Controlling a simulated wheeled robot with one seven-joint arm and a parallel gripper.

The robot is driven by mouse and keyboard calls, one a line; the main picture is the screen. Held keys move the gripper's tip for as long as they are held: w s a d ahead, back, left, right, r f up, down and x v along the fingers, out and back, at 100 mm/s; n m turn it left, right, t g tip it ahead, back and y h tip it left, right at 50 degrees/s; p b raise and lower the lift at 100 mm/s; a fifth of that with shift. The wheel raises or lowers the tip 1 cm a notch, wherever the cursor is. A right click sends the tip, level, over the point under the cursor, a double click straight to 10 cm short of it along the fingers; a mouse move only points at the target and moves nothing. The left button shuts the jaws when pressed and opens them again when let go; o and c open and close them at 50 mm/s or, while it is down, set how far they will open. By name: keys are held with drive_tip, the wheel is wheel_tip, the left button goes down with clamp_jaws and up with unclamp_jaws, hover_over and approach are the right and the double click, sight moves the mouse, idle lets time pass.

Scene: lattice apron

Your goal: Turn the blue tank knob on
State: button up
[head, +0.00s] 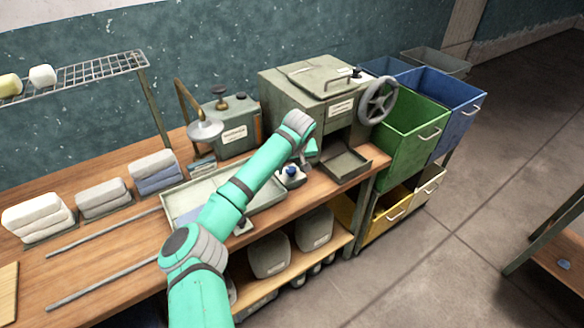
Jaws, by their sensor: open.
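A small blue knob-like part (291,170) shows on a low pale fitting (292,180) near the front edge of the bench. I cannot read its turn position. My teal arm reaches across the bench, and my gripper (303,160) points down just above and beside the blue part. The gripper is open; its fingers are small and partly hidden by the wrist, so I cannot tell whether they touch the part. A grey-green tank (232,128) with dark knobs on top and a label stands behind the arm.
A grey machine with a handwheel (377,101) stands behind my gripper, its open tray (346,164) to the right. A shallow pale tray (180,203) lies under my arm. Folded cloths (103,198) sit at left. Green (411,130) and blue (456,108) bins stand right.

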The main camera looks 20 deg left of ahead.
drive_tip(key=c, duration=1)
